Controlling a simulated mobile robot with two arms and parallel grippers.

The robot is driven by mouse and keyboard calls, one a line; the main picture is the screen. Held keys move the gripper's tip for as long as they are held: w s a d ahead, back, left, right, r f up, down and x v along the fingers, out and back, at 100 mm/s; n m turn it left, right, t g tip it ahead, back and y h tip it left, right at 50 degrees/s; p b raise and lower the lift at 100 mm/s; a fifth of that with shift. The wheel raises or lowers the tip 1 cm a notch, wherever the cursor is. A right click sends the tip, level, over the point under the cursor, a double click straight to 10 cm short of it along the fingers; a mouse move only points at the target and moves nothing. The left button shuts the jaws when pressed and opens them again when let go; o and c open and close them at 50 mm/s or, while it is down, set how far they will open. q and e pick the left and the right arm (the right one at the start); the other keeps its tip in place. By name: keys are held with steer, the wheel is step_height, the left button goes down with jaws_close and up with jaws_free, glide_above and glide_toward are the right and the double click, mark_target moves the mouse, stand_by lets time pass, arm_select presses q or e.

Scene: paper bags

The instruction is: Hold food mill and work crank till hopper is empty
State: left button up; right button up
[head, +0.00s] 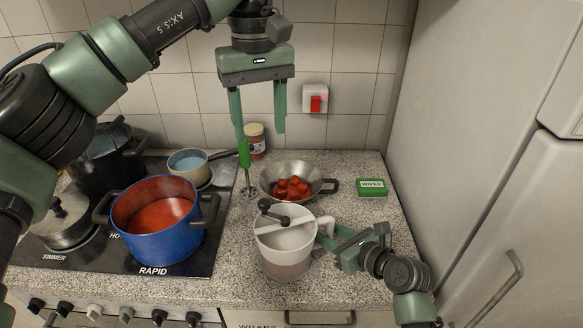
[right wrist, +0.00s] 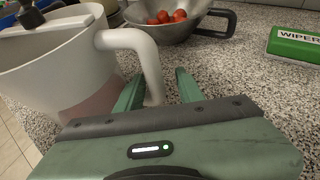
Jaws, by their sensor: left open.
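The food mill (head: 285,262) is a white hopper with a pinkish lower part, standing on the counter. Its crank (head: 268,208) lies across the top with a black knob. The hopper's inside looks white, with no food visible from here. My right gripper (head: 328,235) is at the mill's white side handle (right wrist: 128,40). In the right wrist view its fingers (right wrist: 160,92) stand either side of the handle's lower end; whether they grip it is unclear. My left gripper (head: 260,138) is open, pointing down, high behind the mill, with one fingertip by a green-handled masher (head: 244,154).
A metal bowl (head: 325,171) with tomatoes (head: 291,188) stands just behind the mill. A blue pot (head: 160,247) of red sauce sits on the stove at left. A green WIPER box (head: 372,187) and a jar (head: 256,141) are at the back.

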steer(key=shift+s, duration=0.1)
steer(key=v, duration=1.2)
steer(key=shift+d+f, duration=0.1)
steer(key=shift+f, duration=0.1)
